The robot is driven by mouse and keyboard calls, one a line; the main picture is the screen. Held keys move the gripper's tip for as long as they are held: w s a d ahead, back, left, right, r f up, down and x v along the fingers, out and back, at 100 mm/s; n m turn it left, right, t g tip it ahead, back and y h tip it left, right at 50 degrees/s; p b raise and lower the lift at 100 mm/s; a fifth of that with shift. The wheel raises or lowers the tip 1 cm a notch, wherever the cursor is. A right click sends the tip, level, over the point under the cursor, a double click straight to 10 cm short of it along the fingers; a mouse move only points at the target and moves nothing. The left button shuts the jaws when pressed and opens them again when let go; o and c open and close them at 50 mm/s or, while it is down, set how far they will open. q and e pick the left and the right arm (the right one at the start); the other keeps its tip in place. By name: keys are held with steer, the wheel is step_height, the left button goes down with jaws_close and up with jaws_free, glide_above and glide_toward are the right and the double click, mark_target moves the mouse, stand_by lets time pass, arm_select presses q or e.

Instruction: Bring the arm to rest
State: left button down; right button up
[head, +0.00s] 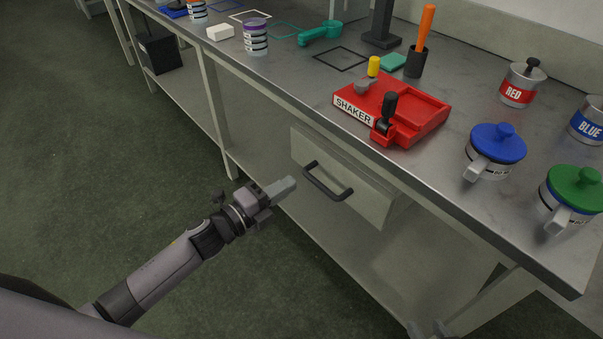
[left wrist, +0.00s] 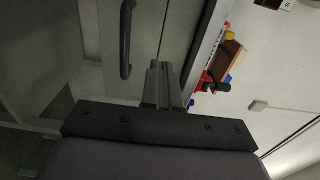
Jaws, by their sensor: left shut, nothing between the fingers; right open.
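My left gripper (head: 284,187) is out over the floor in front of the bench, to the left of the drawer handle (head: 328,182) and apart from it. Its fingers are shut with nothing between them. The left wrist view shows the closed fingers (left wrist: 163,85) pointing past the drawer front (left wrist: 153,35), with the dark handle (left wrist: 127,40) to their left. In the head view the drawer front (head: 365,198) hangs under the bench top. My right gripper (head: 428,328) shows only at the bottom edge, with its two fingertips apart.
The metal bench top (head: 300,75) carries a red shaker (head: 425,112), an orange-handled tool in a dark cup (head: 415,62), a red-labelled can (head: 518,85), and blue-lidded (head: 495,145) and green-lidded (head: 572,190) cups. The green floor (head: 90,170) at the left is clear.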

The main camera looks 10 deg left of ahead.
arm_select(q)
steer(key=shift+v, duration=1.45)
steer(key=s+a+f+n+g+y, duration=0.2)
steer(key=s+f+n+y, duration=0.2)
steer(key=s+n, duration=0.7)
steer(key=s+a+f+n+g+y, duration=0.25)
steer(key=s+f+n+y, duration=0.2)
steer(key=s+n, duration=0.65)
step_height(320, 180, up, 10)
steer(key=w+a+n+p, duration=0.1)
steer(key=w+p, duration=0.1)
steer(key=p, duration=1.2)
steer(key=shift+a+r+t, duration=0.15)
steer(key=shift+r+t, duration=0.05)
steer(key=shift+t, duration=0.15)
steer(key=shift+w+a, duration=0.1)
